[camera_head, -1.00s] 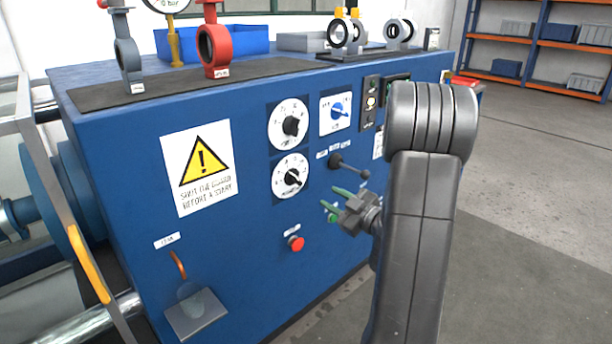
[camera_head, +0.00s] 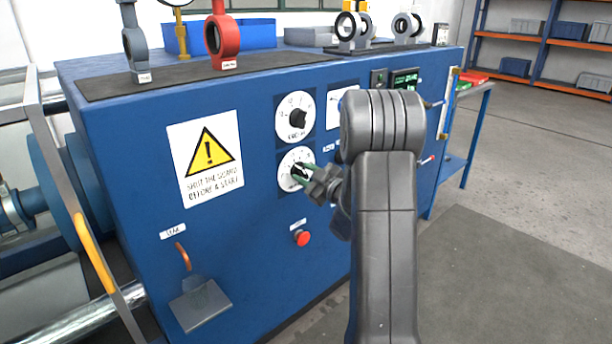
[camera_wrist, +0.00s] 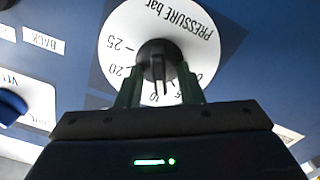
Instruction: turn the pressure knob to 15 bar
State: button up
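The pressure knob (camera_wrist: 158,58) is black on a white round dial marked "PRESSURE bar", seen upside down in the wrist view. The marks 25 and 20 are readable; other numbers are partly covered, so I cannot read the exact setting. In the head view it is the lower dial (camera_head: 288,180) on the blue panel, partly covered by my gripper (camera_head: 304,172). In the wrist view my gripper's green fingers (camera_wrist: 159,80) are apart, one on each side of the knob. I cannot tell whether they touch it.
A similar dial (camera_head: 295,117) sits just above on the blue cabinet (camera_head: 255,260). A red button (camera_head: 302,238) is below. In the wrist view a blue selector (camera_wrist: 12,104) is at the left. A warning sign (camera_head: 206,157) is left of the dials.

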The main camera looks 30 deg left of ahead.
grip_shut()
jog(key=shift+m, duration=0.3)
jog(key=m+p, duration=0.3)
jog(key=m, duration=0.1)
jog(key=shift+w+r, duration=0.1)
jog(key=shift+r, duration=0.05)
jog(key=shift+d+m+p, duration=0.1)
jog(key=shift+m+p, duration=1.05)
jog(key=shift+m, duration=1.15)
grip_release()
jog(key=shift+w, duration=0.1)
